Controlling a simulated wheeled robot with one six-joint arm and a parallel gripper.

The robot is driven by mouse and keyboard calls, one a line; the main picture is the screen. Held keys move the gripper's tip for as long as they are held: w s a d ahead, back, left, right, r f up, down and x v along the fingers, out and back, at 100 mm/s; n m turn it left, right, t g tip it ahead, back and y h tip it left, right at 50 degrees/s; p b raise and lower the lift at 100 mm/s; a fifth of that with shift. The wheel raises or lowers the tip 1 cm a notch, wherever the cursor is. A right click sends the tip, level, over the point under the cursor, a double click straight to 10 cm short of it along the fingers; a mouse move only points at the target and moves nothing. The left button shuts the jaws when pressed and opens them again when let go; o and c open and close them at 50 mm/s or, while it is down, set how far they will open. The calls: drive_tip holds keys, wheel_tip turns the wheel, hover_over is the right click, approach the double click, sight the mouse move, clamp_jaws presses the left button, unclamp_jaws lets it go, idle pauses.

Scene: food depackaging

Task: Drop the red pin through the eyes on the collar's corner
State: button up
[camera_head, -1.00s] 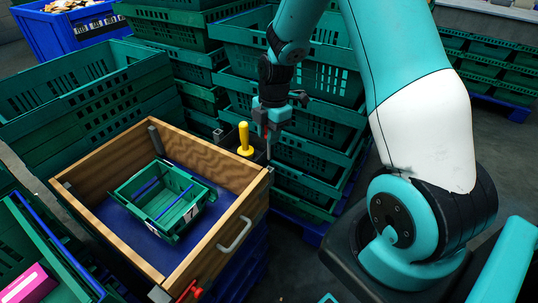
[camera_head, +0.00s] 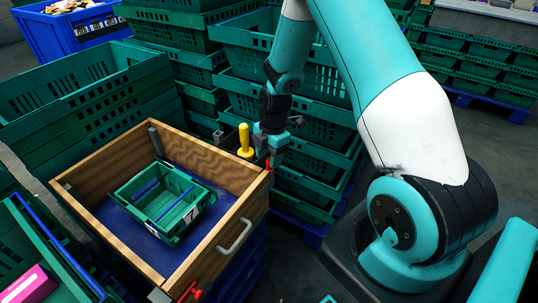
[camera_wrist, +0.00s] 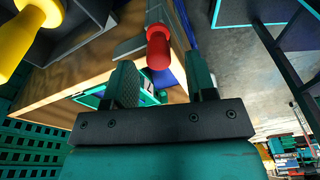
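The wooden collar (camera_head: 205,152) stands around a blue base, its right corner below my gripper (camera_head: 270,160). The red pin (camera_head: 268,163) is at that corner, with only its red head showing. In the wrist view the red head (camera_wrist: 158,47) is between the two fingers of my gripper (camera_wrist: 163,84), with gaps on both sides, so the fingers are open. A grey metal fitting (camera_wrist: 130,47) is beside the head. The pin's shaft is hidden, so how deep it sits in the eyes cannot be told.
A yellow-handled tool (camera_head: 244,141) stands upright beside the collar's right corner. A green crate (camera_head: 163,203) lies inside the collar. Another red pin (camera_head: 190,291) is at the near corner. Stacked green crates (camera_head: 310,115) stand close behind my gripper.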

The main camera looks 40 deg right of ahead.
drive_tip(key=shift+r, duration=0.1)
wheel_tip(320, 180, up, 12)
drive_tip(key=d, duration=0.1)
drive_tip(key=s+a+r+m+y, duration=0.1)
drive_tip(key=s+a+r+m, duration=0.45)
drive_tip(key=a+r, duration=0.55)
drive_tip(key=s+a+r+m+y, duration=0.1)
drive_tip(key=s+a+m, duration=0.2)
drive_tip(key=s+a, duration=0.3)
drive_tip(key=s+a+r+m, duration=0.2)
drive_tip(key=s+a, duration=0.4)
drive_tip(key=s, duration=0.4)
drive_tip(key=shift+s+r+m+y, duration=0.25)
drive_tip(key=shift+s+m+y, duration=0.15)
drive_tip(key=shift+m, duration=0.25)
wheel_tip(320, 180, up, 3)
drive_tip(key=p, duration=0.3)
drive_tip(key=shift+w+r, duration=0.1)
drive_tip(key=shift+r, duration=0.1)
